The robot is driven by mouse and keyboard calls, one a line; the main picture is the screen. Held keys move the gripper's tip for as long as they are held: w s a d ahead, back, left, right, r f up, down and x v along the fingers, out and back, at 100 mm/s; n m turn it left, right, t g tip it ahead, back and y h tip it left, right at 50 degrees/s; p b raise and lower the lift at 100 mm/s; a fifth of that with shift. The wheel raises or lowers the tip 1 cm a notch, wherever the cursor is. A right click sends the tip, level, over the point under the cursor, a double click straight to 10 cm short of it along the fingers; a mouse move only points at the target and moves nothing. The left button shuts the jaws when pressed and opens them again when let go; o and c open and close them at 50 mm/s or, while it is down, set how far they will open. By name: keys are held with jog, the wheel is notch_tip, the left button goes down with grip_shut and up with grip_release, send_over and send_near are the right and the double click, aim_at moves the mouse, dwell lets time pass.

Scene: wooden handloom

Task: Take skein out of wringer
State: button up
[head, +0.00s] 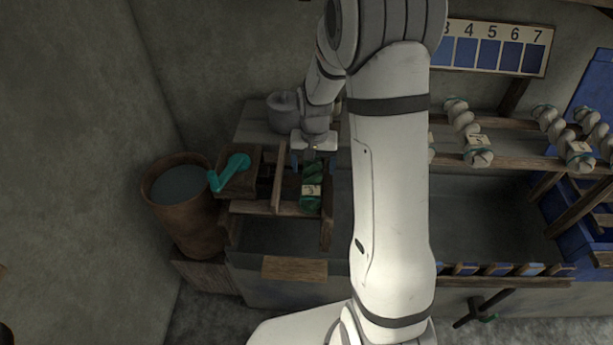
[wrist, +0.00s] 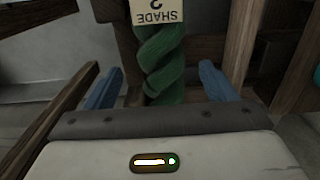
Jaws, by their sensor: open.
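The skein (head: 312,172) is a twisted green hank with a pale tag, hanging at the wooden wringer (head: 240,186), which has a teal crank (head: 230,171) on its left side. In the wrist view the skein (wrist: 162,58) runs up the middle, and its tag (wrist: 158,12) reads "SHADE" upside down. My gripper (head: 313,158) is above the skein's upper end in the head view. In the wrist view my open gripper (wrist: 160,82) has one blue finger on each side of the skein, with gaps on both sides. The skein's lower end near the palm is hidden.
A brown barrel (head: 183,215) of dark liquid stands left of the wringer. A grey pot (head: 284,110) is behind. Wooden posts flank the skein closely. Pale twisted skeins (head: 466,130) hang on rails at right, under a numbered board (head: 500,48). My arm hides the middle.

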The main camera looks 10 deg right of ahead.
aim_at(312, 171)
notch_tip(312, 171, down, 4)
jog(key=shift+w+a+r, duration=0.1)
jog(key=shift+a+r, duration=0.05)
jog(key=shift+r, duration=0.1)
jog(key=c, duration=1.1)
jog(key=shift+c, duration=0.2)
